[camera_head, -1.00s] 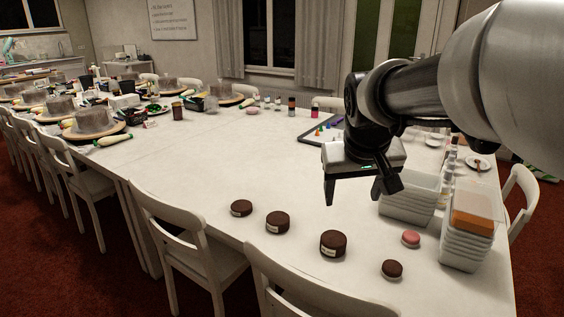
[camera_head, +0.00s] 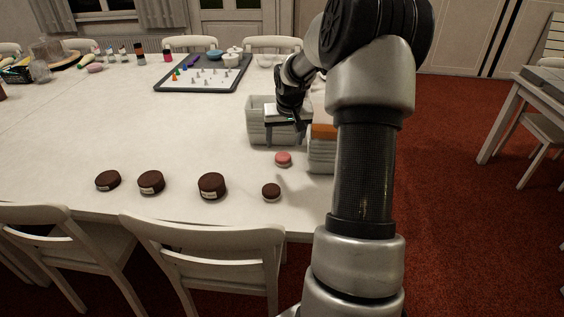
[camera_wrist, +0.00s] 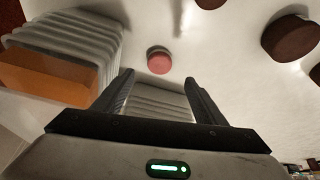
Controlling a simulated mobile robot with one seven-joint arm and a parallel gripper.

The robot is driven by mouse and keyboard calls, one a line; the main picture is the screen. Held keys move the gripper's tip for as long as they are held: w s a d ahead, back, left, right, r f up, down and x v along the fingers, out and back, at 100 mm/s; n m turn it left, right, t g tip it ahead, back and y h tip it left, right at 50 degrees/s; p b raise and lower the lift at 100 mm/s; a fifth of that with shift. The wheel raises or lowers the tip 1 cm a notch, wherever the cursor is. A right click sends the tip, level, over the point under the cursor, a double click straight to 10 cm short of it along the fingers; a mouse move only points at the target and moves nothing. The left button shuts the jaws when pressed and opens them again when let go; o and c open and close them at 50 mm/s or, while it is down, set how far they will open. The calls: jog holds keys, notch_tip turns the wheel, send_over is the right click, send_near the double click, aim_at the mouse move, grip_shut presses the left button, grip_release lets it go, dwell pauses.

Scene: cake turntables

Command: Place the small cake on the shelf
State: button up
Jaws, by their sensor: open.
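Several round dark brown cakes stand in a row near the table's front edge. The smallest brown one (camera_head: 271,192) is at the row's right end, and a larger one (camera_head: 212,186) is left of it. A small pink round item (camera_head: 283,159) lies behind the smallest brown cake; it also shows in the wrist view (camera_wrist: 159,61), beyond my fingertips. My gripper (camera_head: 285,138) is open and empty, at the stacked pale containers and behind the pink item. In the wrist view my gripper (camera_wrist: 158,84) has its fingers apart. I cannot make out a shelf.
Pale stacked containers (camera_head: 257,122) stand by my gripper; another stack (camera_head: 320,158) with an orange top is right of the pink item. A dark-rimmed tray (camera_head: 163,88) with small coloured pieces lies behind. Chairs (camera_head: 215,245) line the front edge.

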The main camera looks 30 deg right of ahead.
send_over(283, 157)
jog(key=s, duration=0.2)
jog(key=f, duration=0.2)
jog(key=a+f, duration=0.1)
jog(key=f, duration=0.1)
jog(key=shift+w+f+b, duration=0.1)
jog(key=shift+f+b, duration=0.1)
jog(key=shift+b, duration=0.2)
jog(key=b+x, duration=0.1)
jog(key=x, duration=0.4)
jog(key=shift+d+f+b, duration=0.1)
jog(key=shift+f+b, duration=0.1)
jog(key=shift+b, duration=0.2)
jog(key=c, duration=1.2)
